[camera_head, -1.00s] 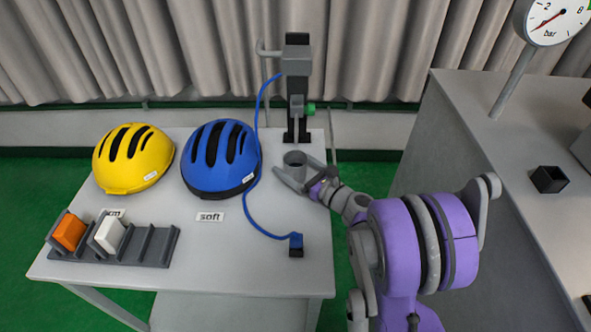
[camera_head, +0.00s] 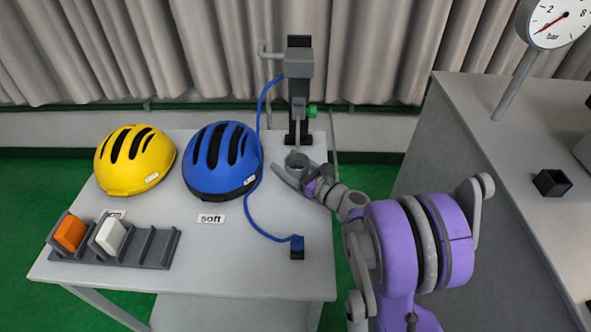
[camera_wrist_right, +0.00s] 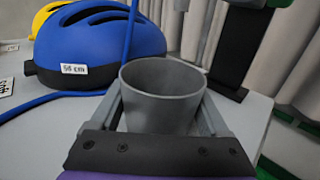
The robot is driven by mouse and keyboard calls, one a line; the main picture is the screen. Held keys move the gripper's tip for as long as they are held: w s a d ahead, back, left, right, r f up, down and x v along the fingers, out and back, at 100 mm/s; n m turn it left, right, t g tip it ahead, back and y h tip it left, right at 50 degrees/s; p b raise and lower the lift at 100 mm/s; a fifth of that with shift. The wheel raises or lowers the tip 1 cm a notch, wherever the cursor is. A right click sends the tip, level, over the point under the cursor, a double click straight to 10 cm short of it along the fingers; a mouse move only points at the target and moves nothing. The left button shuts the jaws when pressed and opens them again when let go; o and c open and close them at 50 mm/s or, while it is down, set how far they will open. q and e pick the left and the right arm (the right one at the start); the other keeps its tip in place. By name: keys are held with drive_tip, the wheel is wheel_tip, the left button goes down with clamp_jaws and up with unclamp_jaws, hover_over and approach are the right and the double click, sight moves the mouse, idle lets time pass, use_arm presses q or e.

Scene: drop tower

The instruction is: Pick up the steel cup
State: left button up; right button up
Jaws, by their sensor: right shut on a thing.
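The steel cup (camera_head: 297,161) is a small grey open-topped cup near the back right of the white table, in front of the drop tower. My right gripper (camera_head: 293,175) reaches it from the front right, with a finger on either side of it. In the right wrist view the grey cup (camera_wrist_right: 162,95) stands upright between the two fingers of the right gripper (camera_wrist_right: 163,115), which is shut on it. Its inside looks empty. I cannot tell whether its base is clear of the table. My left gripper is not in view.
A blue helmet (camera_head: 221,160) and a yellow helmet (camera_head: 134,160) stand left of the cup. The drop tower (camera_head: 298,90) is just behind it. A blue cable (camera_head: 262,215) runs along the table. A rack (camera_head: 150,247) holds an orange and a white block. A grey bench (camera_head: 490,130) stands right.

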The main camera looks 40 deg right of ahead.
sight(306, 172)
drive_tip(key=shift+r, duration=0.15)
drive_tip(key=shift+r, duration=0.3)
drive_tip(key=shift+s+r, duration=0.15)
drive_tip(key=shift+r, duration=0.1)
drive_tip(key=s, duration=0.5)
drive_tip(key=s+d, duration=0.1)
drive_tip(key=s, duration=0.2)
drive_tip(key=shift+p, duration=0.3)
wheel_tip(306, 172, up, 14)
drive_tip(key=p, duration=0.4)
drive_tip(key=shift+w+f+p, duration=0.15)
drive_tip(key=shift+w+p, duration=0.05)
drive_tip(key=shift+p, duration=0.15)
